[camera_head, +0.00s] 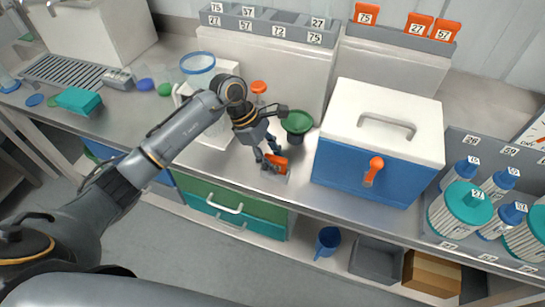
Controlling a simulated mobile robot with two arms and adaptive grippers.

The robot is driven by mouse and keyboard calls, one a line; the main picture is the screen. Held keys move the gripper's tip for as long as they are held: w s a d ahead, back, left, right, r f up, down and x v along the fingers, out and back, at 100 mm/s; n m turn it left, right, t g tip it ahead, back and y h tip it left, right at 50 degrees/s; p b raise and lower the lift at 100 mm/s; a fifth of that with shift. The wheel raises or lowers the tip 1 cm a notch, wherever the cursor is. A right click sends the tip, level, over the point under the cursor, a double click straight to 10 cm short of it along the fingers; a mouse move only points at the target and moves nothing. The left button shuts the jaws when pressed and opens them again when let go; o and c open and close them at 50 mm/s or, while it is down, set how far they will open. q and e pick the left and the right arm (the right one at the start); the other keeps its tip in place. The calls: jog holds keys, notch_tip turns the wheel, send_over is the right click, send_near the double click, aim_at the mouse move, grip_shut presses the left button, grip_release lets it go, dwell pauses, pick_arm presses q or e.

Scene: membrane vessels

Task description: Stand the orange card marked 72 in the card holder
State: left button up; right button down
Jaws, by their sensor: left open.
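My left gripper (271,158) reaches down to the counter near its front edge, fingers open around or just above a small orange piece (281,161), probably the orange card. The fingers partly cover it and no number can be read on it. I cannot tell whether the fingers touch it. A grey card holder (391,42) sits on the raised ledge at the back. Orange cards marked 75 (366,13), 27 (417,23) and 57 (445,30) stand in it, with a gap between 75 and 27. My right gripper is out of view.
A blue cooler box with a white lid (385,125) stands right of the gripper. A dark green cup (297,123) and an orange-capped bottle (259,92) are close behind it. A grey rack with labels (270,27) sits left of the holder. Blue-capped and teal-capped vessels (467,205) fill the right.

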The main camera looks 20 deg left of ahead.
pick_arm(q)
jog(key=v, duration=1.2)
jog(key=shift+s+f, duration=0.1)
